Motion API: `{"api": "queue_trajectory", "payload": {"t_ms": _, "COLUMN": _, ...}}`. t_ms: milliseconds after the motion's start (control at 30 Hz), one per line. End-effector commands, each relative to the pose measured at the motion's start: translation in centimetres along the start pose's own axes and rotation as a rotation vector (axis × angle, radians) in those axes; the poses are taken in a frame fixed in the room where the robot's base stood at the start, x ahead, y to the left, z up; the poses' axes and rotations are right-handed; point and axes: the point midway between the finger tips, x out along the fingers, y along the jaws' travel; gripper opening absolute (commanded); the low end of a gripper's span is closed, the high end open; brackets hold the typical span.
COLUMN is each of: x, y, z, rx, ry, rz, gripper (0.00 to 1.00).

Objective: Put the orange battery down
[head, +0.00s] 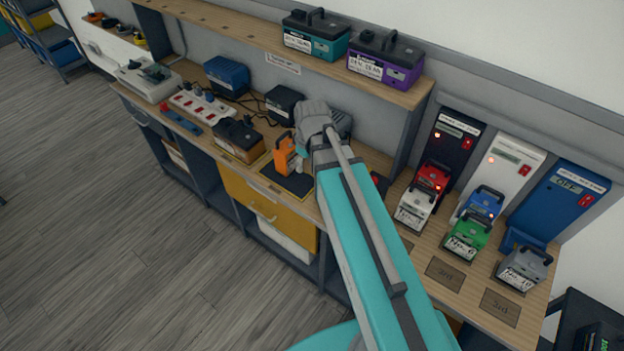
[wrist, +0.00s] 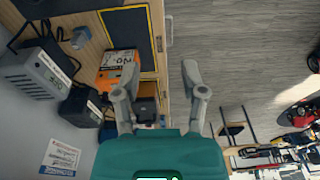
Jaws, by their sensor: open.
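The orange battery (head: 286,154) stands upright on a dark mat with a yellow border (head: 296,186) on the wooden workbench. In the wrist view the orange battery (wrist: 112,76) shows its orange side and a white label, at the left and partly behind one finger. My gripper (wrist: 158,88) is open, its two fingers spread with nothing between them. In the head view my gripper (head: 304,162) is just right of the battery, mostly hidden by my arm. I cannot tell whether a finger touches the battery.
A black-and-tan battery (head: 239,138) stands left of the mat. A power strip (head: 201,106) and a blue battery (head: 227,76) are further left. A shelf (head: 265,38) overhangs the bench with teal and purple batteries. Several batteries and wall chargers (head: 514,162) are at right.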

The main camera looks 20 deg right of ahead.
Motion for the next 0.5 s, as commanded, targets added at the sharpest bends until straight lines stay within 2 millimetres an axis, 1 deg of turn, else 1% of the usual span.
{"api": "queue_trajectory", "payload": {"t_ms": 33, "x": -0.1, "y": -0.8, "z": 0.9, "rx": 0.07, "ry": -0.014, "rz": 0.002, "gripper": 0.54}}
{"api": "queue_trajectory", "payload": {"t_ms": 200, "x": -0.2, "y": -2.3, "z": 3.2, "rx": 0.317, "ry": -0.06, "rz": 0.018, "gripper": 0.54}}
{"api": "queue_trajectory", "payload": {"t_ms": 400, "x": -0.4, "y": -3.4, "z": 5.0, "rx": 0.529, "ry": -0.096, "rz": 0.04, "gripper": 0.54}}
{"api": "queue_trajectory", "payload": {"t_ms": 500, "x": -0.4, "y": -3.7, "z": 5.4, "rx": 0.585, "ry": -0.105, "rz": 0.048, "gripper": 0.54}}
